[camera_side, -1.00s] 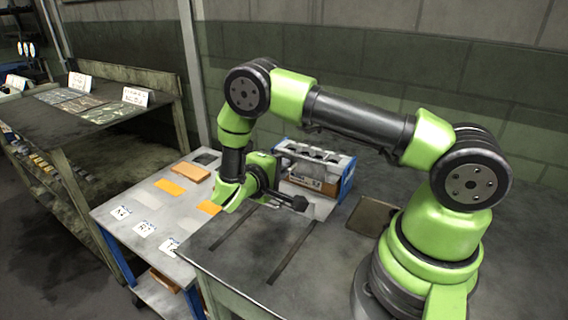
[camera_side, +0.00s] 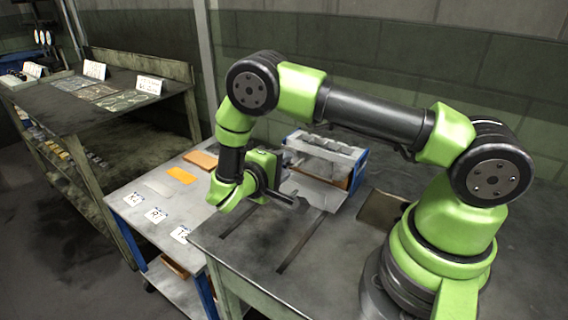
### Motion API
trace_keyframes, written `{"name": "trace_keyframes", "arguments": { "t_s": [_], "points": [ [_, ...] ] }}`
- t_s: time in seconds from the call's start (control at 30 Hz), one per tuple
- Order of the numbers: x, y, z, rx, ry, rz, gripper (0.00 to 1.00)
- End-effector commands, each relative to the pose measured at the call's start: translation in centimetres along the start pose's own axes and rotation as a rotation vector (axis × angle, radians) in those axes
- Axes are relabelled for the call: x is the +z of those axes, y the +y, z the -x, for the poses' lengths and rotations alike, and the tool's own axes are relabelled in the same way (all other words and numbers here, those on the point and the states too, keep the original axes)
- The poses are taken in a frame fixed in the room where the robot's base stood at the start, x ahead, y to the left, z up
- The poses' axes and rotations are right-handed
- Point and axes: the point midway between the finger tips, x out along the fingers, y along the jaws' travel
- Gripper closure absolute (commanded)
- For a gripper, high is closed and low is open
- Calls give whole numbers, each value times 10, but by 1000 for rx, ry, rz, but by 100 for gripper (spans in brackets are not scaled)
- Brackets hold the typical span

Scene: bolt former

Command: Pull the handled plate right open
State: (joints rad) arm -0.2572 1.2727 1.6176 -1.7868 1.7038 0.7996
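The bolt former appears to be the blue-and-white box (camera_side: 328,152) with dark openings on top, standing at the back of the grey bench. A pale flat plate (camera_side: 318,191) lies at its front, low over the bench. I cannot make out its handle. My gripper (camera_side: 286,198) is a dark, small shape at the front left of the plate, low over the bench and pointing right. It overlaps the plate's near left edge in the picture. I cannot tell whether it touches the plate or holds a handle, nor whether its fingers are open.
Two dark slots (camera_side: 300,243) run along the bench top in front of the box. A dark square tray (camera_side: 382,208) lies right of it. A lower side table (camera_side: 150,200) at the left carries orange blocks and white cards. The bench front is clear.

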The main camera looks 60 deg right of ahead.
Motion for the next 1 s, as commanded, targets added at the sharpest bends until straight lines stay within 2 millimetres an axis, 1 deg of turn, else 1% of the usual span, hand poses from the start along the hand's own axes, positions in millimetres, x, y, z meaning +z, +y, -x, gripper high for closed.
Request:
{"name": "trace_keyframes", "arguments": {
  "t_s": [0.03,0.3,0.43,0.6,0.87,0.93,1.0],
  "points": [
    [-1,0,9,-1,5,-3,67],
    [0,-1,63,-2,7,-2,67],
    [0,0,80,-2,4,-2,67],
    [0,0,89,-2,2,-1,67],
    [0,0,89,-2,1,-1,67],
    [0,3,89,-12,-6,-1,67],
    [1,11,89,-44,-26,-2,67]
  ]
}}
